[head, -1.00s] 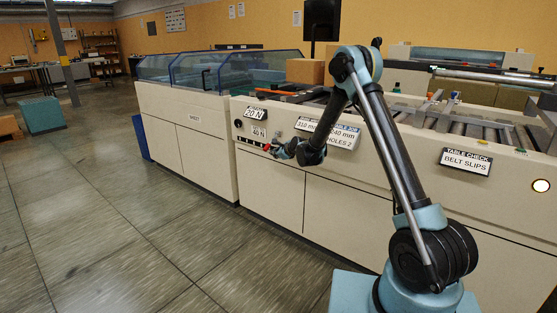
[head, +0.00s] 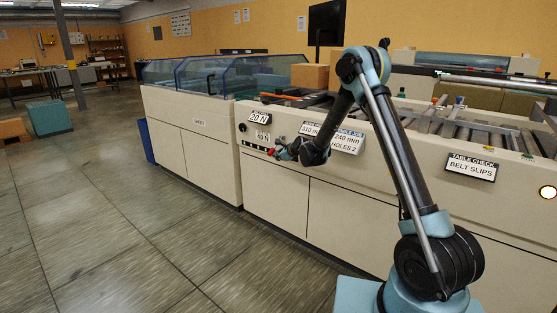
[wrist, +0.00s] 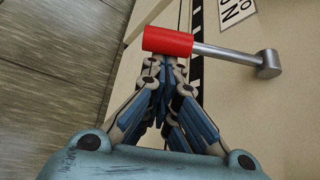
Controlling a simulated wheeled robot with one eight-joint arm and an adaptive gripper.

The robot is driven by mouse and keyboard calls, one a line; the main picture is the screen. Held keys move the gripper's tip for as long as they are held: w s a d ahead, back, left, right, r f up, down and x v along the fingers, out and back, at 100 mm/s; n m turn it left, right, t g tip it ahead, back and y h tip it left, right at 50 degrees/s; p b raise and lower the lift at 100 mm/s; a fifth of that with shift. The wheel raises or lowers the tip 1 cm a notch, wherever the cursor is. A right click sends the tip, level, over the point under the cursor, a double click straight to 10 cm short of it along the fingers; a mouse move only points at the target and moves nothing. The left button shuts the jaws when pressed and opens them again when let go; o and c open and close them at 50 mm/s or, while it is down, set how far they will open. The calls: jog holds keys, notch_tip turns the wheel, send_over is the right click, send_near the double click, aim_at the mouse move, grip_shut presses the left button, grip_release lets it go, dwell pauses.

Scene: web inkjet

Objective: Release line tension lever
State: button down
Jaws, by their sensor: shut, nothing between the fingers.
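The tension lever shows in the wrist view as a red grip (wrist: 168,41) on a grey metal rod (wrist: 225,54), which ends at a round pivot (wrist: 268,64) on the cream panel. My gripper (wrist: 167,62) is shut and empty, its fingertips right at the underside of the red grip; I cannot tell whether they touch it. In the head view the red grip (head: 271,152) is small at the front of the machine, with my gripper (head: 279,151) beside it. A black-and-white scale strip (wrist: 197,75) runs behind the rod.
A cardboard box (head: 310,76) sits on the machine top. A lit round button (head: 547,192) is at the far right. The floor in front is clear.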

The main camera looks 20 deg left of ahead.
jog(key=shift+s+a+r, duration=0.1)
jog(key=shift+r, duration=0.15)
notch_tip(320, 180, up, 10)
jog(key=s+m+g+y, duration=0.1)
jog(key=m+g, duration=0.3)
jog(key=g, duration=0.1)
jog(key=shift+s+a+m+y, duration=0.15)
jog(key=shift+a+m+y, duration=0.1)
jog(key=shift+m+y, duration=0.15)
jog(key=shift+r, duration=0.1)
dwell(0.6)
jog(key=s+d+r, duration=0.1)
jog(key=s+d, duration=0.1)
jog(key=d, duration=0.7)
jog(key=shift+s, duration=0.35)
